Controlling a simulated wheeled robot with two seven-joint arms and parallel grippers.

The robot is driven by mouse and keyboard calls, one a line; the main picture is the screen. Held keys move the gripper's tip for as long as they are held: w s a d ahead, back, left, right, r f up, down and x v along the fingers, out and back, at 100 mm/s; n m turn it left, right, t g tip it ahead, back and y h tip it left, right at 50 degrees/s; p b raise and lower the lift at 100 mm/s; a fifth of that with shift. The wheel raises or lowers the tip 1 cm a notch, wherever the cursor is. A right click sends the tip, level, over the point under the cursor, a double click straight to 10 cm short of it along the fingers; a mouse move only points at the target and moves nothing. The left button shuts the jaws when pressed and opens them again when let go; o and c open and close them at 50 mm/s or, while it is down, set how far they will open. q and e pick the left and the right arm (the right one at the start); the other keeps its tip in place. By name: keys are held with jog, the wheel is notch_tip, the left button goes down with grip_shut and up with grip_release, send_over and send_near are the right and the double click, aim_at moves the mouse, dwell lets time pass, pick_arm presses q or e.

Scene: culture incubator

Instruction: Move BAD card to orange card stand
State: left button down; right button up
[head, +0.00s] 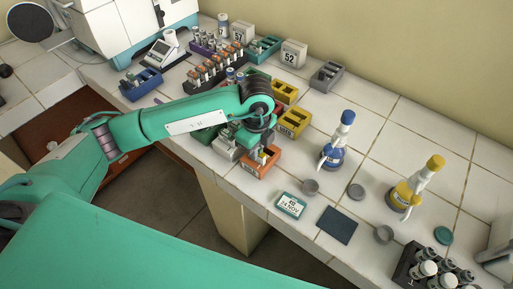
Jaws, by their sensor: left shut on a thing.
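My left gripper (261,150) is at the orange card stand (263,166), close above it at the counter's front edge. It is shut on a small card, mostly hidden by the fingers. I cannot read any lettering on it, nor tell whether it touches the stand. My right gripper is not in view.
A grey stand (228,148) and yellow stands (294,122) are close around the gripper. A labelled teal-edged card (291,205), a dark mat (337,225), a blue bottle (336,145) and a yellow bottle (408,192) are to the right. Tube racks (213,73) fill the back left.

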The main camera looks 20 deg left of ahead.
pick_arm(q)
jog(key=c, duration=1.4)
grip_release()
jog(key=shift+o, duration=0.2)
jog(key=shift+r, duration=0.1)
